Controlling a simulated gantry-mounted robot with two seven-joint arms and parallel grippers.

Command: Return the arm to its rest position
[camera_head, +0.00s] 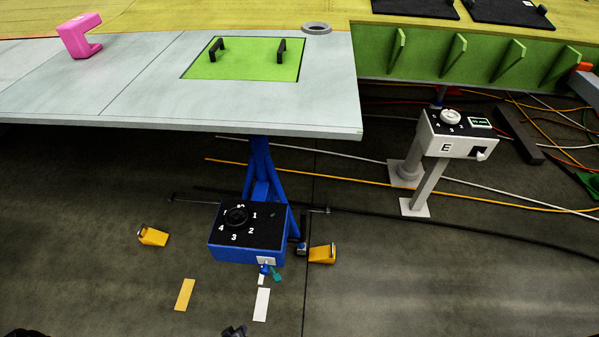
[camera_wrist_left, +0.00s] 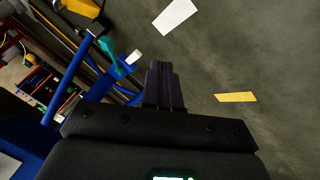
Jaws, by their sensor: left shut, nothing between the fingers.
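My left gripper (camera_head: 235,331) just shows at the bottom edge of the head view, below the blue control box (camera_head: 248,250). In the left wrist view its two dark fingers (camera_wrist_left: 164,84) are together, with nothing between them. They are over bare floor, apart from the blue stand and the teal-handled piece (camera_wrist_left: 108,52). Most of my left arm is out of the head view. My right gripper does not show.
The blue box on its stand has a numbered dial (camera_head: 236,216). A grey wing panel (camera_head: 120,90) spans above, with a pink clamp (camera_head: 80,36) and green hatch (camera_head: 250,65). A white box (camera_head: 460,145) stands right. Yellow wedges (camera_head: 153,236) and cables lie on the floor.

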